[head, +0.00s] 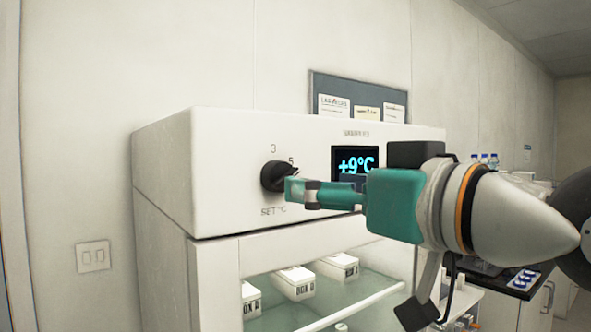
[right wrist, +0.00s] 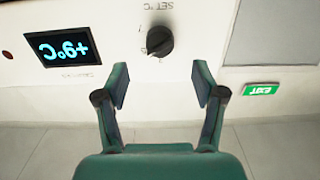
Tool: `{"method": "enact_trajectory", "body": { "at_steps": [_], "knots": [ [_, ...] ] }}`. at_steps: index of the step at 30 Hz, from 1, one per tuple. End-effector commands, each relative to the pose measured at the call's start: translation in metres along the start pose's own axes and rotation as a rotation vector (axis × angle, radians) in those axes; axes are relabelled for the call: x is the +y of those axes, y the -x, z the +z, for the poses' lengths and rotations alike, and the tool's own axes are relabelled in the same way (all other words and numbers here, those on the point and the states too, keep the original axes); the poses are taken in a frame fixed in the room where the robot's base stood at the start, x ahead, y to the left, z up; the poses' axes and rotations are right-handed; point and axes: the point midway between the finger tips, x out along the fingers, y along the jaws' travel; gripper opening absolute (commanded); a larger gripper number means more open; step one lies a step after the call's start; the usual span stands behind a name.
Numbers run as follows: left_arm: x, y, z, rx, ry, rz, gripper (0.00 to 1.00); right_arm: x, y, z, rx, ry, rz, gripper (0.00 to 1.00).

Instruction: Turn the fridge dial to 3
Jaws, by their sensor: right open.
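The black fridge dial (head: 273,176) sits on the white front panel of the fridge (head: 230,165), above the "SET °C" label. A 3 is printed above it and a 5 at its upper right; I cannot tell where its pointer is set. The display (head: 355,162) reads +9°C. My right gripper (head: 291,190) comes in from the right, its fingertips close to the dial. In the right wrist view, which is upside down, my right gripper (right wrist: 162,84) is open and empty, with the dial (right wrist: 159,40) beyond the gap between its fingers. My left gripper is not in view.
Below the panel, a glass door shows several labelled white boxes (head: 296,283) inside, with a pale handle (head: 350,309) across it. A notice board (head: 358,97) stands behind the fridge top. A bench with bottles (head: 484,158) is at the right. The space left of the fridge is clear.

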Motion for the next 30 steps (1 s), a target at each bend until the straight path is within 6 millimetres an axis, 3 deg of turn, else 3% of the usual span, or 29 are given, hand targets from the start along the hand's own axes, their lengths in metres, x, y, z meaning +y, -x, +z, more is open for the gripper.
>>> {"method": "enact_trajectory", "body": {
  "at_steps": [6, 12, 25, 30],
  "knots": [
    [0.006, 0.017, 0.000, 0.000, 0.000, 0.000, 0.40, 0.000, -0.046, -0.003, -0.003, 0.001, 0.000, 0.69],
    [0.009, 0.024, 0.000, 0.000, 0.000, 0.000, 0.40, 0.000, -0.071, -0.001, -0.002, 0.000, 0.001, 0.69],
    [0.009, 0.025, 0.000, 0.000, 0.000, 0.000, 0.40, 0.000, -0.079, 0.000, 0.001, 0.001, 0.000, 0.69],
    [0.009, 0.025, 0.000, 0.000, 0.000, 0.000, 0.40, 0.000, -0.079, 0.000, 0.001, 0.000, 0.000, 0.41]
  ]
}}
